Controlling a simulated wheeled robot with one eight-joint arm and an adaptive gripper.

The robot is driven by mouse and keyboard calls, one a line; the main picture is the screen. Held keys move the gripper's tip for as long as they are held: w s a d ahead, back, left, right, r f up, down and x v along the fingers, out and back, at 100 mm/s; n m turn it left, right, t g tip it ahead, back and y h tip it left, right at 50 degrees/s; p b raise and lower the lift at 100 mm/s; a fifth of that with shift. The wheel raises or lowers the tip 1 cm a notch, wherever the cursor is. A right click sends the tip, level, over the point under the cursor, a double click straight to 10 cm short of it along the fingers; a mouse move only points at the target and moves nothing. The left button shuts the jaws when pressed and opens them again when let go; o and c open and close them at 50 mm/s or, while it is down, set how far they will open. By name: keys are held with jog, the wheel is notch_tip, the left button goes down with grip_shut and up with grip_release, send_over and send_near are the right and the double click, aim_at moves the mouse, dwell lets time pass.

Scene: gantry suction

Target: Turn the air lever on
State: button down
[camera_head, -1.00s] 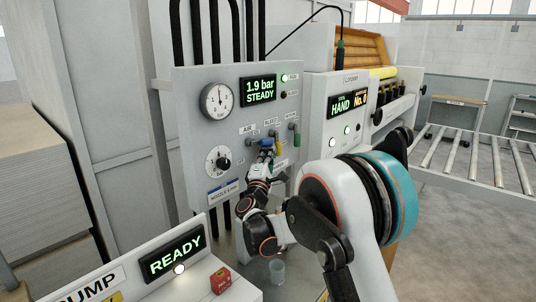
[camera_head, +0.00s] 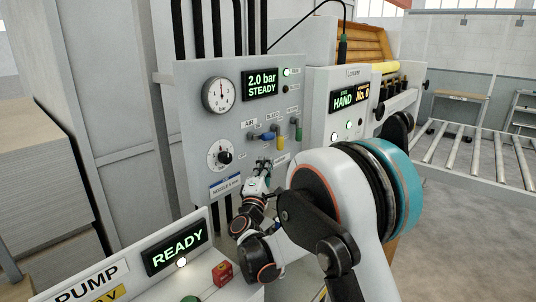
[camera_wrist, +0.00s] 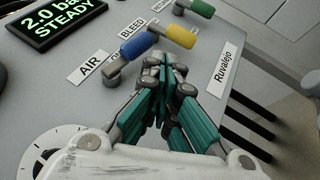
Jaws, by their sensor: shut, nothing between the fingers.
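The air lever has a blue handle (camera_head: 268,136) and sits on the grey panel beside the AIR label. In the wrist view the blue handle (camera_wrist: 137,47) points up and right from its metal pivot, near the AIR label (camera_wrist: 89,67). My gripper (camera_head: 264,163) is shut and empty, below the levers and in front of the panel. In the wrist view the closed fingertips (camera_wrist: 164,62) are just below and right of the blue handle, seemingly apart from it. The pressure display (camera_head: 261,86) reads 2.0 bar STEADY.
A yellow lever (camera_head: 281,142) and a green lever (camera_head: 298,133) sit close to the right of the blue one. A dial knob (camera_head: 223,157) is left of my gripper.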

jog(key=v, duration=0.4)
